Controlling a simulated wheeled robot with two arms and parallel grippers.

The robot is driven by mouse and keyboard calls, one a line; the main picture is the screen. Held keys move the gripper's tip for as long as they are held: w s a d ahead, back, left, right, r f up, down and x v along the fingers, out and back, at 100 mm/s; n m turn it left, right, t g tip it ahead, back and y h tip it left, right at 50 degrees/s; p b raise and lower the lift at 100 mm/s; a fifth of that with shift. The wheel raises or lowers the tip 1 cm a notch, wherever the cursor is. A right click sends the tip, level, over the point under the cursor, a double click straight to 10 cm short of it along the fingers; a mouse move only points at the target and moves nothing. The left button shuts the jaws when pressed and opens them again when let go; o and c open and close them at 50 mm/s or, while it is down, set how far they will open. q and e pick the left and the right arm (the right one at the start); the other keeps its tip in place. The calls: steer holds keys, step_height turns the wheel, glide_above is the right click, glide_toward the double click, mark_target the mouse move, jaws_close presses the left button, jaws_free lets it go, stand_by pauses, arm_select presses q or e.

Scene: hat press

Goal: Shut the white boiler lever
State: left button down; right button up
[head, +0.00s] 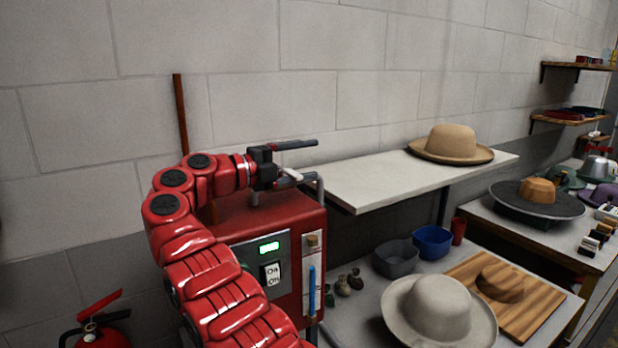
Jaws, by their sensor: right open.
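The red boiler (270,222) stands left of the shelf, with a grey control panel on its front. The white lever (293,174) shows at the top of the boiler, as a short pale handle pointing right. My right gripper (306,161) is above the boiler top, pointing right, with its two dark fingers spread apart. The lever appears between the fingers, close to the lower one. I cannot tell whether they touch. The lever's base is partly hidden by the gripper. My left gripper is out of view.
A white shelf (398,180) with a tan hat (450,144) is just right of the gripper. Below it, a bench holds a grey bowl (396,260), a blue bowl (433,243) and a pale hat (438,308). A fire extinguisher (100,325) is at lower left.

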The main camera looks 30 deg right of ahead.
steer(key=s+a+r+b, duration=0.1)
steer(key=s+a+b, duration=0.2)
steer(key=s, duration=0.4)
steer(key=s+a+r+b, duration=0.1)
steer(key=s+a+b, duration=0.2)
steer(key=s+b, duration=0.3)
steer(key=shift+s+a+r, duration=0.25)
steer(key=shift+s+r, duration=0.05)
steer(key=shift+s, duration=0.6)
steer(key=shift+w, duration=0.1)
